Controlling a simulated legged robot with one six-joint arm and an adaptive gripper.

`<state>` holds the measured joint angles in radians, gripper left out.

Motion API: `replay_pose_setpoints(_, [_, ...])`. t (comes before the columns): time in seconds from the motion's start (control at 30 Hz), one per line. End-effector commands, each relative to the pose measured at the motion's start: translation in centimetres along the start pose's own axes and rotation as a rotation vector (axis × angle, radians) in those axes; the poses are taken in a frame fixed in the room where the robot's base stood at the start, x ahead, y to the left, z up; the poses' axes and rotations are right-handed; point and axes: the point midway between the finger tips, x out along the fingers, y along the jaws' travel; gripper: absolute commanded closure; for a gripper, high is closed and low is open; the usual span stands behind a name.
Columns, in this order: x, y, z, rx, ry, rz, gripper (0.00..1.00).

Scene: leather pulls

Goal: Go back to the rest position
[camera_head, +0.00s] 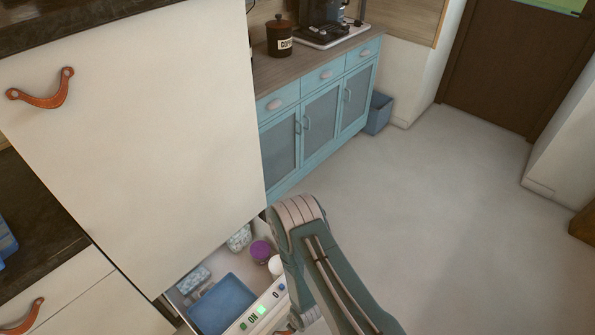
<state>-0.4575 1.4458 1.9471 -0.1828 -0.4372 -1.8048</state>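My arm (335,270) rises from the bottom edge and bends at a joint near the middle of the view. Its far end drops behind the upper link. Only a small part of what seems to be my gripper (303,317) shows at the bottom edge, close to an orange leather pull (284,331). I cannot see its fingers, or whether it touches the pull. An open drawer (262,307) has a white front with a lit green display. Inside are a blue tray (222,304), a purple-lidded jar (261,251) and small boxes.
A tall white cabinet door (140,130) with a leather pull (42,95) stands at left. A blue sideboard (315,110) holds a coffee canister (279,37) and a coffee machine (325,20). A blue bin (378,113) stands beside it. The floor (450,210) at right is clear.

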Motion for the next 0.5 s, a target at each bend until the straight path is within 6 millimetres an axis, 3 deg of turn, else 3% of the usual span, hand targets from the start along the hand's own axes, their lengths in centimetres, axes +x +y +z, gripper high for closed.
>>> replay_pose_setpoints(0.17, [-1.0, 1.1, 0.7, 0.032, -0.009, 0.007, 0.46])
replay_pose_setpoints(0.5, [-8.3, 6.6, 5.3, 0.274, -0.056, 0.035, 0.46])
